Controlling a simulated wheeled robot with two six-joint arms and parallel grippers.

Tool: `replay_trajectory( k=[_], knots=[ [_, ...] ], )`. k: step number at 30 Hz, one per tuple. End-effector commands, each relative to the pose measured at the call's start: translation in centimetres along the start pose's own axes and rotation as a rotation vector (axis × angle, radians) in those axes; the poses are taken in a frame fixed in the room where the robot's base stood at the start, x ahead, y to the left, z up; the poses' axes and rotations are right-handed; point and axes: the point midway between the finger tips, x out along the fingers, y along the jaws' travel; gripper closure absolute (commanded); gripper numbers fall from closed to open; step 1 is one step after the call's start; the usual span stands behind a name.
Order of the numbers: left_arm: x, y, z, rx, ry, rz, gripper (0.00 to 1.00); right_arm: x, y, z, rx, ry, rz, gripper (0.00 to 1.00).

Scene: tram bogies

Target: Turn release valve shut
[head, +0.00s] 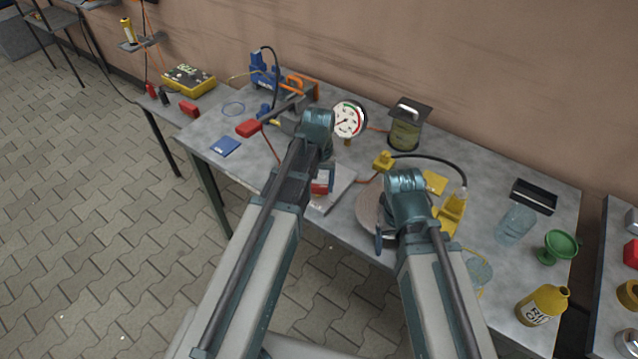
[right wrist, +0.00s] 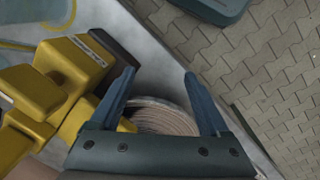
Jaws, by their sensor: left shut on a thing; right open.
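My left gripper (head: 325,180) is low over the middle of the bench, and my own wrist hides most of it. It is shut on what looks like a small red part (head: 319,188) above a pale plate (head: 342,188). I cannot tell for sure whether this is the release valve. A round pressure gauge (head: 348,120) stands just behind my left wrist. My right gripper (head: 380,236) is open near the bench's front edge. In the right wrist view its fingers (right wrist: 160,98) are apart and empty, with a round ribbed brownish disc (right wrist: 165,118) beyond them.
A yellow tool (head: 452,210) stands right of my right wrist and close to the right gripper (right wrist: 55,85). A lever with a red grip (head: 248,128) lies left of my left wrist. A lidded container (head: 408,125), clear jar (head: 515,225), green cup (head: 558,246) and yellow bottle (head: 542,305) stand further right.

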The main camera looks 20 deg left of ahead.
Motion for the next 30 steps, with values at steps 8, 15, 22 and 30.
replay_trajectory(
  k=[8, 15, 22, 30],
  knots=[
    [0.01, 0.01, 0.01, 0.241, 0.0, 0.0, 0.88, 0.01, 0.0, 0.0, 0.0, 0.0, 0.0, 0.2],
    [0.01, 0.0, 0.02, 0.4, 0.0, 0.0, 0.88, 0.01, 0.0, 0.0, 0.0, 0.0, 0.0, 0.2],
    [0.01, 0.0, 0.02, 0.492, 0.0, 0.0, 0.88, 0.01, 0.0, 0.0, 0.0, 0.0, 0.0, 0.2],
    [0.01, 0.0, 0.02, 0.535, 0.0, 0.0, 0.88, 0.01, 0.0, 0.0, 0.0, 0.0, 0.0, 0.2]
  ],
)
